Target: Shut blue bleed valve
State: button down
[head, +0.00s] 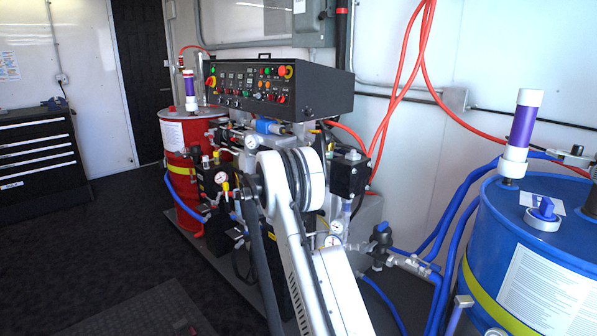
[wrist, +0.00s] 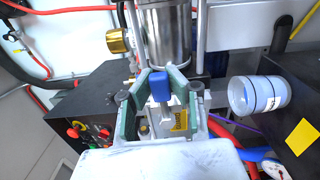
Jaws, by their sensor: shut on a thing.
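In the wrist view, the blue bleed valve handle (wrist: 160,87) is a small blue block, upright in the middle of the picture in front of a shiny metal cylinder. My gripper (wrist: 161,86) has its green-padded fingers closed in on both sides of this handle and is shut on it. A yellow tag (wrist: 180,121) shows just below, between the fingers. The lower part of the valve is partly hidden. In the head view, my arm covers the middle of the machine, and I cannot make out the gripper or the bleed valve there.
The metal cylinder (wrist: 168,40) stands close behind the handle, with a brass fitting (wrist: 117,41) at its left. A clear and blue cylinder (wrist: 258,95) is close on the right.

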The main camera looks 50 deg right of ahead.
jog(key=shift+f+m, duration=0.2)
jog(key=shift+m, duration=0.1)
jog(key=c, duration=1.6)
grip_release()
jog(key=a, duration=1.2)
jog(key=shift+w, duration=0.25)
